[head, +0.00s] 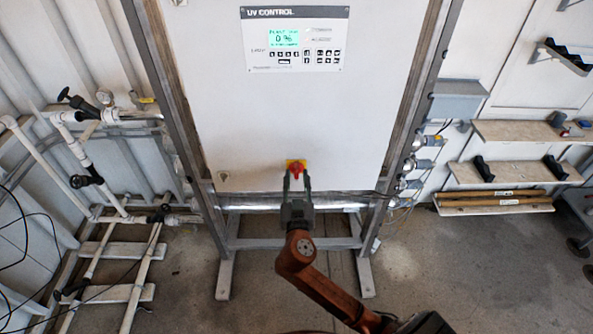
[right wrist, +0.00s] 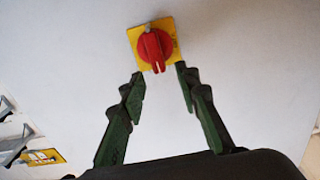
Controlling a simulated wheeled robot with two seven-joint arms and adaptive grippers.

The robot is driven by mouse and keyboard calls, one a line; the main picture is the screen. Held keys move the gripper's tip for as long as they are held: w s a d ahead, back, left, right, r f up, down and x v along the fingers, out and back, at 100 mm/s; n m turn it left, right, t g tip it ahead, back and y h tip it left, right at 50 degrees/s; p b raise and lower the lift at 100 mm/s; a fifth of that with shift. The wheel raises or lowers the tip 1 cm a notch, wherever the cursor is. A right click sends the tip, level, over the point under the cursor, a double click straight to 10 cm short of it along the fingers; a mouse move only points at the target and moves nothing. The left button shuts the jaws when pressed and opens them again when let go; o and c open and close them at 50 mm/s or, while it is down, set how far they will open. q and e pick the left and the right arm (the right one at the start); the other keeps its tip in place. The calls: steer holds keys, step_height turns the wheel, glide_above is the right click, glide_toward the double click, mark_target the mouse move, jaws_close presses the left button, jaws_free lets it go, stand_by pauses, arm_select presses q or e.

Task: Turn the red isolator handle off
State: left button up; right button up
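The red isolator handle (head: 296,170) sits on a yellow square plate (head: 288,162) low on the front of the white control cabinet (head: 300,115). In the right wrist view the red handle (right wrist: 152,47) has its grip bar pointing downward, tilted slightly to the right, on the yellow plate (right wrist: 134,34). My right gripper (head: 296,180) is just below the handle in the head view. In the right wrist view its green-padded fingers (right wrist: 160,82) are spread apart, with the handle beyond and between their tips, and nothing is held. My left gripper is not in view.
A UV control panel (head: 294,38) with a lit display is at the cabinet's top. White pipes with black valves (head: 88,180) stand at the left. Shelves (head: 500,172) are on the right wall. A metal frame (head: 290,243) carries the cabinet; bare floor lies around it.

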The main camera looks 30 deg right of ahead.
mark_target(296, 169)
steer(key=shift+x, duration=1.8)
steer(key=shift+c, duration=0.7)
jaws_close()
